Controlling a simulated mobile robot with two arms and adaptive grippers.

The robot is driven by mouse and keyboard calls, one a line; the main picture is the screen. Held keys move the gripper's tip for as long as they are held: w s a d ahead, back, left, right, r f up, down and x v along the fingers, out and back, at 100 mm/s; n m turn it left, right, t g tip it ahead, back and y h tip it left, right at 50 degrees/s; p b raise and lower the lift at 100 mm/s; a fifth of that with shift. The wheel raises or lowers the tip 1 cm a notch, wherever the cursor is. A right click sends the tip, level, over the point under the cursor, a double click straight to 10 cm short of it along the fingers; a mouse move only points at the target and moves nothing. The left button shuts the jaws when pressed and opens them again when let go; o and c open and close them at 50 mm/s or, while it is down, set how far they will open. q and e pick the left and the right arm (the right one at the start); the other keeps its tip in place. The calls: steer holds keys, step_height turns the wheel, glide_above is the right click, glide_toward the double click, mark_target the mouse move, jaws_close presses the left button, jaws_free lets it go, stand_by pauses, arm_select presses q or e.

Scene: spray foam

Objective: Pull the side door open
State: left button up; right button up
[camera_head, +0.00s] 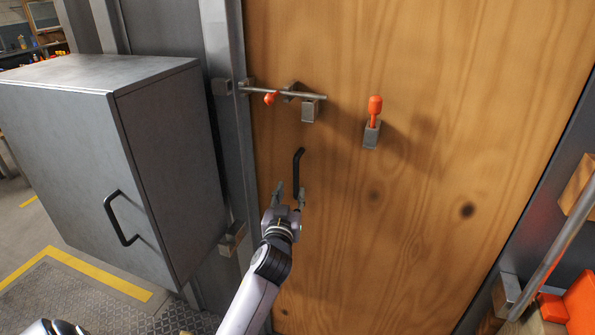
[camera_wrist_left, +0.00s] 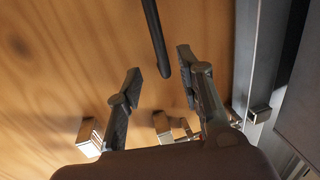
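The wooden door (camera_head: 430,60) fills the middle of the head view and looks closed against its grey frame. Its black bar handle (camera_head: 298,165) is near the left edge; its end also shows in the left wrist view (camera_wrist_left: 156,38). My left gripper (camera_head: 289,189) is at the handle's lower end, with its fingers apart. In the left wrist view, the handle's end lies at the gap between the fingertips (camera_wrist_left: 159,72); I cannot tell whether they touch it. My right gripper is not in view.
A metal sliding bolt (camera_head: 312,95) with an orange knob crosses the door's left edge above the handle. An orange-tipped lever (camera_head: 374,108) sits to its right. A grey cabinet (camera_head: 70,150) stands close on the left. A metal bar and orange parts are at lower right.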

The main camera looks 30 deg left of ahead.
mark_target(296, 175)
arm_select(q)
steer(key=p+x, duration=0.1)
steer(key=x, duration=0.9)
steer(key=shift+c, duration=0.5)
jaws_close()
